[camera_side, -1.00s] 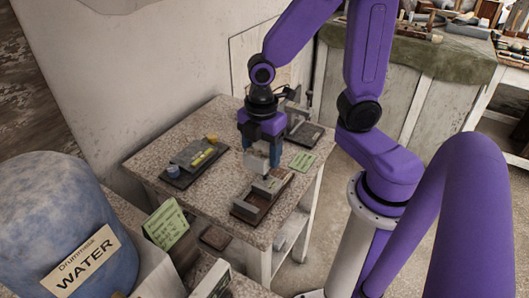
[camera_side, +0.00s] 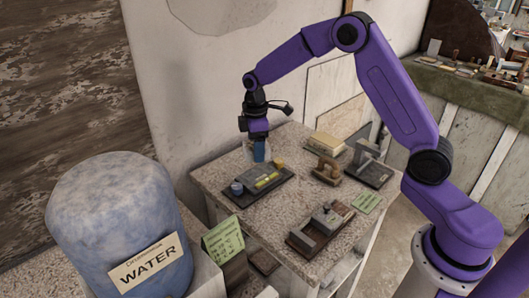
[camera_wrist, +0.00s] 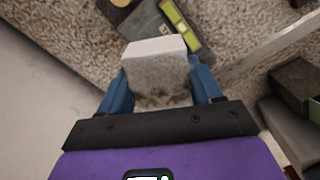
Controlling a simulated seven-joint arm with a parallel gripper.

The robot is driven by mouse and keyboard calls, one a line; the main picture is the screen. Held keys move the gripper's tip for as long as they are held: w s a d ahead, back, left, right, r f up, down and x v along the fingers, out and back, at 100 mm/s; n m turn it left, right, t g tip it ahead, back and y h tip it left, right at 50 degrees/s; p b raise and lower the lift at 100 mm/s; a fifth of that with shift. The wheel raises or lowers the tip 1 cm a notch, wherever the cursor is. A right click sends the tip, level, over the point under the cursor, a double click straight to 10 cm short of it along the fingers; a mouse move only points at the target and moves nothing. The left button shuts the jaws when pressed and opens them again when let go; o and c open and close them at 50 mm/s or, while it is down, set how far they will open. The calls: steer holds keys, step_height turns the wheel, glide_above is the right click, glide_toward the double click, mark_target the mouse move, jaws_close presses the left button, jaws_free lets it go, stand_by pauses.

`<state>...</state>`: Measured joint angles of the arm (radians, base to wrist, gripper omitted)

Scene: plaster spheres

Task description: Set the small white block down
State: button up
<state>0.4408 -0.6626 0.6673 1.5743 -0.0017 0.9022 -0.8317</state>
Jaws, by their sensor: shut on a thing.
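The small white block (camera_wrist: 155,48) is between the blue fingers of my gripper (camera_wrist: 161,85) in the wrist view. Its top face is pale and its near side is grey and shaded. In the side view my gripper (camera_side: 256,152) points down at the far left part of the speckled table (camera_side: 283,208), just behind the dark tray. The block is mostly hidden by the fingers there. I cannot tell whether its underside touches the table.
A dark tray (camera_side: 245,201) with a grey piece, a yellow bar and a blue round piece lies close in front. A brown wooden box (camera_side: 303,240), a wooden tool (camera_side: 326,170) and a green card (camera_side: 367,203) stand further right. The wall is close behind.

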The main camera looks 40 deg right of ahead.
steer(key=shift+w+d, duration=0.1)
steer(key=shift+w, duration=0.15)
steer(key=shift+f, duration=2.85)
steer(key=shift+f, duration=0.35)
steer(key=o, duration=1.2)
steer(key=shift+o, duration=0.2)
steer(key=shift+r, duration=0.15)
steer(key=shift+r, duration=1.9)
